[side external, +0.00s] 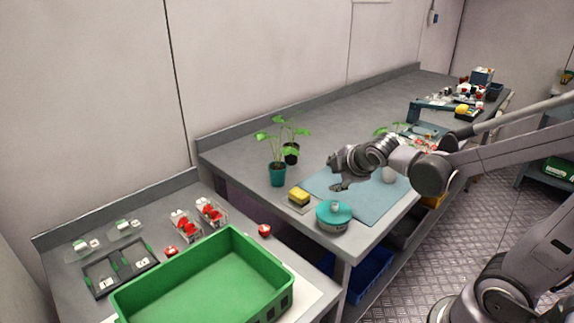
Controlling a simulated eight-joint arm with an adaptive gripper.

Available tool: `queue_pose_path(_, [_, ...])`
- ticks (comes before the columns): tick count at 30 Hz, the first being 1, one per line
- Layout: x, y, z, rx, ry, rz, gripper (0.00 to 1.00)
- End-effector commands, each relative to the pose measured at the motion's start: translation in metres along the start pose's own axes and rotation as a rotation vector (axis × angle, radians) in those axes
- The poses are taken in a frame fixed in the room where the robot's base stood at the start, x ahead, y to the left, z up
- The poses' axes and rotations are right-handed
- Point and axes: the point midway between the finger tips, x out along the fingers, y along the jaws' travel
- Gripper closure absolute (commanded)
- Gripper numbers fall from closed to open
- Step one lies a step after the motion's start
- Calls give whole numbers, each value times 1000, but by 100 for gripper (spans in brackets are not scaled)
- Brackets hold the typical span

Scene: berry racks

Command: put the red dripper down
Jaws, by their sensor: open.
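My gripper (336,176) is open and hangs over the blue mat (385,208) on the higher bench. No object shows between its fingers. I cannot tell for sure which thing is the red dripper. A small red piece (264,231) lies on the lower bench by the green crate's far right corner. Another small red piece (171,251) lies to the left of the crate. Both are too small to identify.
The green crate (205,262) fills the lower bench's front. Clear boxes with red contents (186,224) and a dark tray (120,266) lie behind and left. A yellow sponge (299,196) and two potted plants (277,173) stand left of the mat. The higher bench's back is clear.

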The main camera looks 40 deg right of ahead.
Motion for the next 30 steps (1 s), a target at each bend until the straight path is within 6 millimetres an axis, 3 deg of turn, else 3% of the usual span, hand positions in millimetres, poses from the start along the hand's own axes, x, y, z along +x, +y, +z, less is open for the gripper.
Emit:
queue_pose_path(9, [-74,-65,-23,722,86,-239,50])
queue_pose_path(15, [-101,-94,-30,1003,76,-356,50])
queue_pose_path(17, [-105,-98,-31,1045,72,-375,44])
queue_pose_path(30, [-107,-101,-32,1081,67,-389,44])
